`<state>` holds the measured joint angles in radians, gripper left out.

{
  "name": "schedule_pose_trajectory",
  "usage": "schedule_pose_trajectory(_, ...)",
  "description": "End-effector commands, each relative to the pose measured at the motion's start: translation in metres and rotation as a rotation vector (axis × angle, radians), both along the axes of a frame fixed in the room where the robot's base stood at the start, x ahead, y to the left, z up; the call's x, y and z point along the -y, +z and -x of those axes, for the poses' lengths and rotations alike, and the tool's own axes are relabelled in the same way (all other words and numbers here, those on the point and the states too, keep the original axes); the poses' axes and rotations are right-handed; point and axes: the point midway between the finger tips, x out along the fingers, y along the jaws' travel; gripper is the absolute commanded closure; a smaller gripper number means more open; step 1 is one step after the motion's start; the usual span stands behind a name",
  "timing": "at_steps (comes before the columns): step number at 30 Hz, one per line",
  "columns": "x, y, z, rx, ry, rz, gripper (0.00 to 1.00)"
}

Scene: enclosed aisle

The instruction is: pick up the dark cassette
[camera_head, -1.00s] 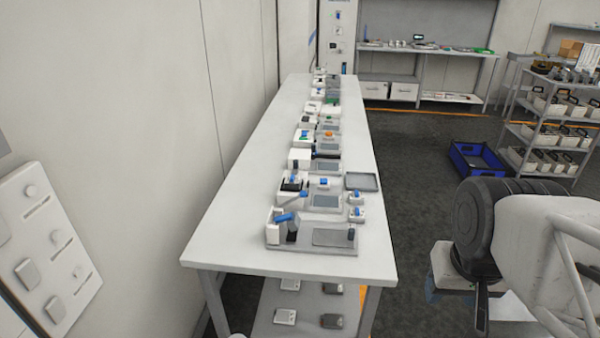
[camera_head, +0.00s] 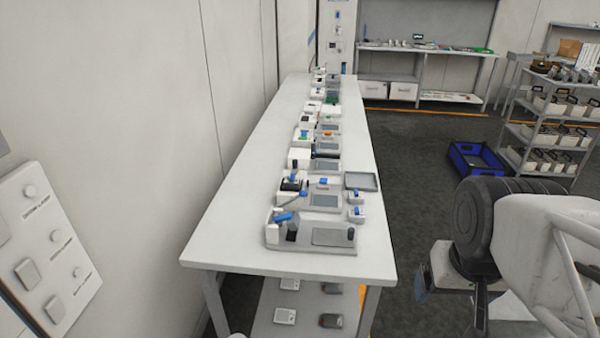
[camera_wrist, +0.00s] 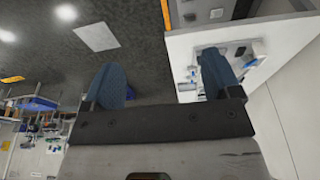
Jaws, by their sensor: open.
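I cannot tell for sure which thing is the dark cassette. A dark upright block (camera_head: 292,231) stands in the grey station at the near end of the white table (camera_head: 225,240), beside a blue part. Dark flat units also lie on the shelf under the table, one of them at the front (camera_head: 331,320). My gripper (camera_wrist: 163,82) shows two blue fingers spread wide in the wrist view, with nothing between them. In the head view my gripper (camera_head: 423,284) hangs right of the table, clear of it.
Several stations line the table, and a grey tray (camera_head: 361,181) lies at its right edge. A wall (camera_head: 120,120) runs along the left. A blue crate (camera_head: 476,162) is on the floor, with a shelf rack (camera_head: 545,135) beside it. Floor between table and crate is clear.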

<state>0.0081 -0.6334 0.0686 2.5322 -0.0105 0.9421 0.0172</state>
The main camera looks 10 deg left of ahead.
Motion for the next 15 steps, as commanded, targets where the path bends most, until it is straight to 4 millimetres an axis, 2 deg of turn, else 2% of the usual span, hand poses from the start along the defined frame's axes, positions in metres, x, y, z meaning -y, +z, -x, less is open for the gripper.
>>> schedule_pose_trajectory(8, -0.001, 0.001, -0.004, -0.005, 0.01, -0.004, 0.17)
schedule_pose_trajectory(15, -0.011, 0.007, -0.029, -0.032, 0.085, -0.037, 0.17)
